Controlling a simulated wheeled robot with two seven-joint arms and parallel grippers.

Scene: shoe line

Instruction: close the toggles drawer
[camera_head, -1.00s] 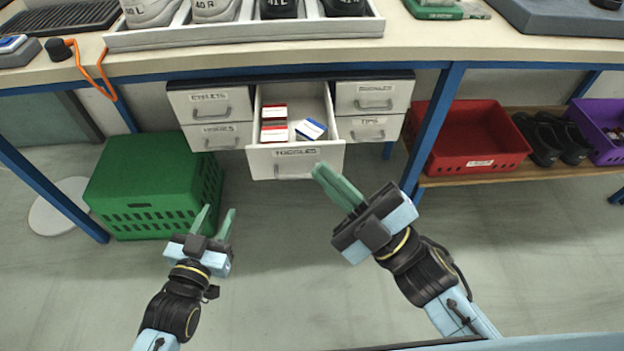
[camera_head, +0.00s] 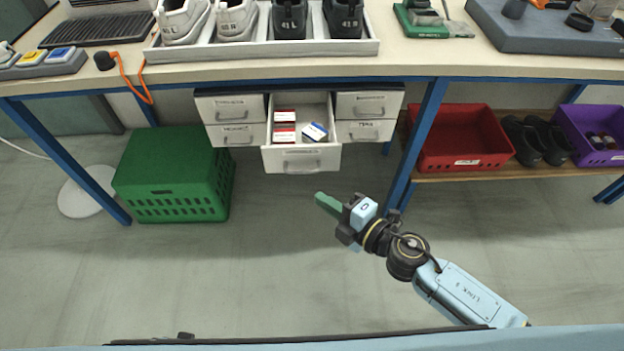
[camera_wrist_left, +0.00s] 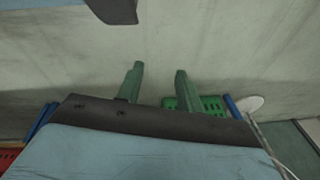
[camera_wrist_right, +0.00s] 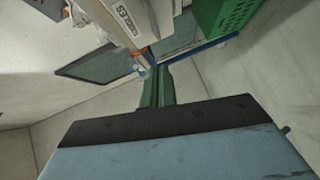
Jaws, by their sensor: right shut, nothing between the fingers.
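The toggles drawer (camera_head: 302,158) is the middle one in a white drawer unit under the table in the head view. It is pulled out, with its front ahead of the other drawer fronts. My left gripper (camera_wrist_left: 159,70) is open and empty above the floor in the left wrist view, outside the head view.
A green crate (camera_head: 175,205) stands on the floor left of the drawers. Right of them are a blue table leg (camera_head: 417,145), a red crate (camera_head: 462,152) and a purple crate (camera_head: 590,150) on a low shelf. The floor before the drawers is clear.

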